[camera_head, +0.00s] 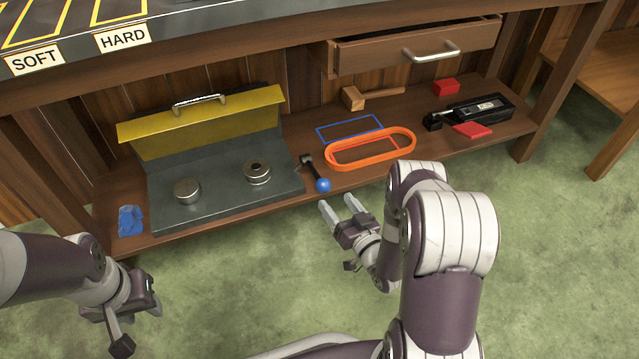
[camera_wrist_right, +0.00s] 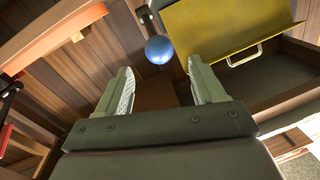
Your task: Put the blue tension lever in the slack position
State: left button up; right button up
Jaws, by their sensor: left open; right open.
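The tension lever is a dark arm with a blue ball knob (camera_head: 323,185). It sits on the low shelf, just right of the grey machine base, with the knob toward the shelf's front edge. In the right wrist view the blue knob (camera_wrist_right: 158,49) shows beyond and between the fingertips. My right gripper (camera_head: 340,204) is open and empty, just in front of the shelf, a little below and right of the knob, apart from it. My left gripper (camera_head: 132,318) is open, low at the left over the floor, away from the lever.
The grey machine base (camera_head: 220,196) has two metal rollers and a raised yellow cover (camera_head: 205,122). An orange belt loop (camera_head: 371,148) lies right of the lever. A mallet (camera_head: 355,98), red blocks (camera_head: 446,87) and a black device (camera_head: 478,108) lie farther right. A drawer (camera_head: 415,45) hangs above.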

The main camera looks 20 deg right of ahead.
aim_at(319, 180)
jog(key=w+b, duration=0.1)
jog(key=w, duration=0.2)
jog(key=w+a+b, duration=0.1)
jog(key=w+b, duration=0.1)
jog(key=w, duration=0.1)
jog(key=w+b, duration=0.1)
jog(key=w, duration=0.2)
jog(key=shift+a+f+b, duration=0.2)
jog(key=shift+f+b, duration=0.1)
jog(key=shift+b, duration=0.05)
jog(key=shift+w+r, duration=0.2)
jog(key=shift+w, duration=0.2)
